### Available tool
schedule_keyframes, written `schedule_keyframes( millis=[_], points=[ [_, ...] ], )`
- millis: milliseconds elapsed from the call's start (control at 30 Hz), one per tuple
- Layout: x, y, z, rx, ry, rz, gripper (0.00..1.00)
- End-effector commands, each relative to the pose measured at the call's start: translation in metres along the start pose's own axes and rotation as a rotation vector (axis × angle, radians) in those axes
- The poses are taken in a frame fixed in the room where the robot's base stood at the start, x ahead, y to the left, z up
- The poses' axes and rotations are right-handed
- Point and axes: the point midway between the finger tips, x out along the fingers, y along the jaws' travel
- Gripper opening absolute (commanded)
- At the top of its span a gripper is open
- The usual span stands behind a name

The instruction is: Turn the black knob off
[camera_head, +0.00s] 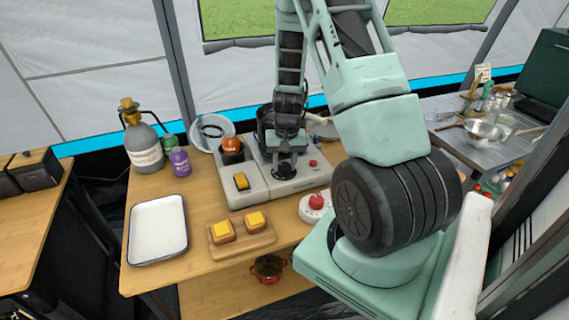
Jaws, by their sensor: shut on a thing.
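The grey appliance (255,192) stands on the wooden table, with a dark pot (266,124) at its back. My gripper (286,165) points down at the front middle of the appliance's top panel. It is shut on the black knob (285,172), which shows only as a small dark shape under the fingers. The knob's setting cannot be read at this size.
A red button (313,162) and a yellow piece (241,181) are on the appliance's top. A board (243,241) with two yellow-topped pieces, a white tray (157,232), a purple bottle (180,161) and a grey gas cylinder (144,149) stand on the table.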

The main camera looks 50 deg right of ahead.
Motion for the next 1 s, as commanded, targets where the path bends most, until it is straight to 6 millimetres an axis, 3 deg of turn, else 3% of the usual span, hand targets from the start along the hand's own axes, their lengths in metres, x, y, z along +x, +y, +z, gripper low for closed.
schedule_keyframes(
  millis=[600, 1000],
  points=[
    [-0.0010, -0.0014, 0.0003, 0.550, 0.033, 0.000, 0.14],
    [-0.0007, -0.0019, 0.0004, 0.736, 0.043, -0.001, 0.14]
  ],
)
